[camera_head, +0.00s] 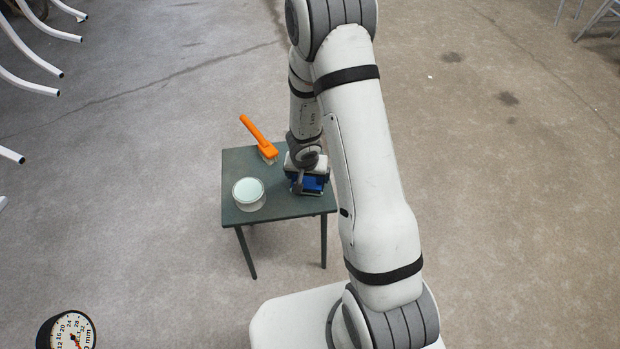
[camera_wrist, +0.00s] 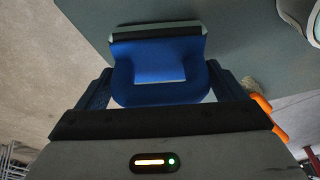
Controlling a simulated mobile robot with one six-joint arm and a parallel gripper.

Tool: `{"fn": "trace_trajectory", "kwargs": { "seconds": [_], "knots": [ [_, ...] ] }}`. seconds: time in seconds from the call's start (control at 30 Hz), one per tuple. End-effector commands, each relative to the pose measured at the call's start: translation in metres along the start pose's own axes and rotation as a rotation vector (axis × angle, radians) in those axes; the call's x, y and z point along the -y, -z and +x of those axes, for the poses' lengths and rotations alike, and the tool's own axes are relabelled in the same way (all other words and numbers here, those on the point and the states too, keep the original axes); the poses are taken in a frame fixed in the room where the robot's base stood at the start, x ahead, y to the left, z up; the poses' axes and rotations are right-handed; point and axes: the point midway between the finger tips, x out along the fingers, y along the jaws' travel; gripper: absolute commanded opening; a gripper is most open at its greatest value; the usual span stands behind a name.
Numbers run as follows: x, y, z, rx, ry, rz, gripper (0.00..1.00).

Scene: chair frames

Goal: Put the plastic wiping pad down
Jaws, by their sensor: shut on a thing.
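The plastic wiping pad is blue with a dark and pale edge strip. It shows in the wrist view (camera_wrist: 158,58) between my gripper's fingers (camera_wrist: 155,88), which are shut on it. In the head view the blue pad (camera_head: 312,184) is at the right side of a small dark green table (camera_head: 285,207), under my gripper (camera_head: 306,178). The pad is over the tabletop or on it; I cannot tell whether it touches. My arm hides part of the table's right side.
An orange-handled brush (camera_head: 257,137) lies at the table's back edge. A round white bowl or dish (camera_head: 248,193) stands at the front left of the tabletop. A round dial gauge (camera_head: 70,331) shows at the lower left. White chair frames (camera_head: 30,60) stand at the far left.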

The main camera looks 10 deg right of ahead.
Motion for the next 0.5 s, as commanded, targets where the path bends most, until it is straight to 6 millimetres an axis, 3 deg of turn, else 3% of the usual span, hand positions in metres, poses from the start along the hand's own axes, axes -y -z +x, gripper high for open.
{"fn": "trace_trajectory", "kwargs": {
  "seconds": [0.3,0.33,0.43,0.5],
  "knots": [
    [0.0005,-0.0008,0.0028,0.0,0.0,-0.001,0.72],
    [0.0005,-0.0005,0.0019,-0.001,0.0,-0.001,0.92],
    [0.0006,-0.0005,0.0013,0.0,0.0,-0.001,1.0],
    [0.0006,-0.0005,0.0013,0.0,0.0,-0.001,1.0]
  ]
}}
